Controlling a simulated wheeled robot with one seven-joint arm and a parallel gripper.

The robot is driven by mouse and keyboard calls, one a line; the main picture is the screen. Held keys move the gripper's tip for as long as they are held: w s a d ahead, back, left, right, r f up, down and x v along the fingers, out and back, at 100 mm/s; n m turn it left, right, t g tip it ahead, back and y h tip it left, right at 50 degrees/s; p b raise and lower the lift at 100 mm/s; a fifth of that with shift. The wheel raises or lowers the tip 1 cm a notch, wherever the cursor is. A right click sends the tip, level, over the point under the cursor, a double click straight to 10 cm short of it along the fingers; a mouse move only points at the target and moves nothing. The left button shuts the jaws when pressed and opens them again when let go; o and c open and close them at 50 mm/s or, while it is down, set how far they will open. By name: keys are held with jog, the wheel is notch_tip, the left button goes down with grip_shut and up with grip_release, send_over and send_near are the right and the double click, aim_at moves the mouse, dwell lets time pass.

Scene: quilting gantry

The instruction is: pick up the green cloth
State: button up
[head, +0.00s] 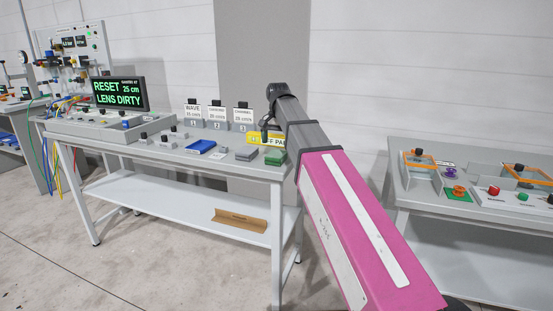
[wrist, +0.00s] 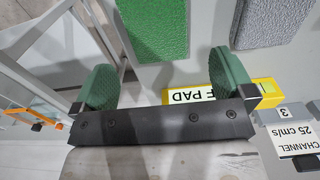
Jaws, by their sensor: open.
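The green cloth (head: 276,157) is a small green folded block at the right front corner of the table. In the wrist view the textured green cloth (wrist: 153,30) lies at the top, beyond my fingertips, and is cut off by the frame's upper edge. My gripper (wrist: 162,72) is open, its two green-padded fingers wide apart with nothing between them. In the head view my gripper (head: 265,132) hangs above the table, a little behind and left of the cloth. It appears apart from the cloth.
A grey block (head: 245,153) lies just left of the cloth. A yellow pad sign (head: 257,138) stands behind, close to my right finger in the wrist view (wrist: 268,91).

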aim_at(278, 152)
jog(key=shift+f, duration=3)
jog(key=c, duration=0.9)
